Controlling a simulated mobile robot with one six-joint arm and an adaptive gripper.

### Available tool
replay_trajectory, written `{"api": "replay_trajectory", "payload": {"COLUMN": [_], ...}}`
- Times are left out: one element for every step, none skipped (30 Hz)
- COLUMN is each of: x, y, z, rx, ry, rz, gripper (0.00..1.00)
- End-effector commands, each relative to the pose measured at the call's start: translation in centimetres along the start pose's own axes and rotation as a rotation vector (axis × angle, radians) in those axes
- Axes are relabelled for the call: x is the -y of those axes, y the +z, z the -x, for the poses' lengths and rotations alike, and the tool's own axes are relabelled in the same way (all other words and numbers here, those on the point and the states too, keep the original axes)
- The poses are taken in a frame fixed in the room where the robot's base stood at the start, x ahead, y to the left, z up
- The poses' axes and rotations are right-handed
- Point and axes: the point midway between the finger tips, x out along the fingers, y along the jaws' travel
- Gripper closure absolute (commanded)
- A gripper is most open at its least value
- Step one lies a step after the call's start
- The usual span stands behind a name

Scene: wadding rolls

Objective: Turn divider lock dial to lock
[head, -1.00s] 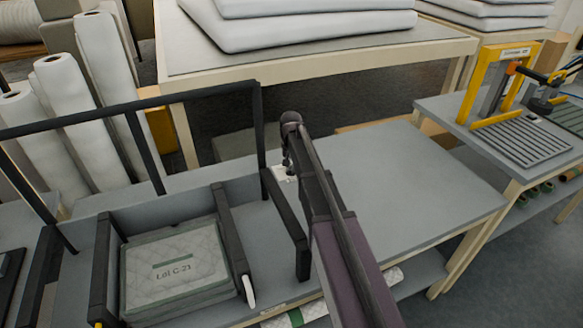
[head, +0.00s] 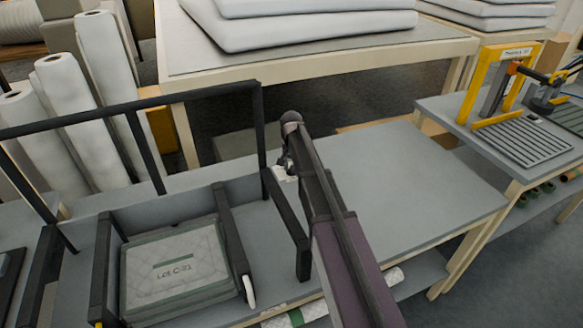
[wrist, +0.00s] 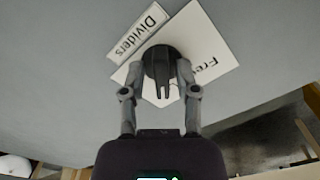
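The divider lock dial (wrist: 160,64) is a round black knob with a raised grip bar, in the middle of the wrist view. It sits on a white plate (wrist: 208,48); part of a word beginning "Fre" shows and the rest of the plate's print is hidden. A label reading "Dividers" (wrist: 138,32) lies beside it. My gripper (wrist: 161,70) has one finger on each side of the dial, and both tips appear to touch its sides. In the head view my wrist hides the dial; only a bit of the white plate (head: 284,174) shows.
Left of my arm, a dark-framed bay holds a stack of quilted pads marked "Lot C-21" (head: 175,268). Dark upright dividers (head: 286,215) stand close to my wrist. The grey bench top (head: 410,185) to the right is clear. White rolls (head: 103,95) stand at the back left.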

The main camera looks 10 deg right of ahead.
Motion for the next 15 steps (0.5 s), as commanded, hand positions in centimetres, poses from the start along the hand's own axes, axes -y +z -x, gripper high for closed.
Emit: {"api": "replay_trajectory", "payload": {"x": [0.02,0.02,0.04,0.05,0.05,0.06,0.06,0.07,0.07,0.08,0.08,0.08,0.08,0.08,0.08], "y": [0.0,0.0,-0.01,-0.01,-0.01,-0.02,-0.02,-0.02,-0.01,-0.02,-0.02,-0.02,-0.02,-0.03,-0.02], "z": [0.0,0.0,0.0,0.01,0.01,0.01,0.01,0.01,0.01,0.01,0.01,0.01,0.02,0.02,0.02], "rx": [0.0,0.0,0.0,0.0,-0.001,-0.001,-0.001,-0.001,-0.001,-0.001,-0.001,-0.001,-0.001,-0.001,-0.001], "ry": [0.0,-0.001,-0.001,-0.001,-0.001,-0.001,-0.001,-0.001,-0.002,-0.002,-0.002,-0.002,-0.002,-0.002,-0.002], "rz": [0.0,0.001,0.001,0.001,0.001,0.001,0.001,0.002,0.002,0.002,0.003,0.005,0.007,0.01,0.015], "gripper": [0.47,0.47,0.47,0.47,0.47,0.47,0.47,0.47,0.47,0.47,0.47,0.47,0.47,0.47,0.47]}}
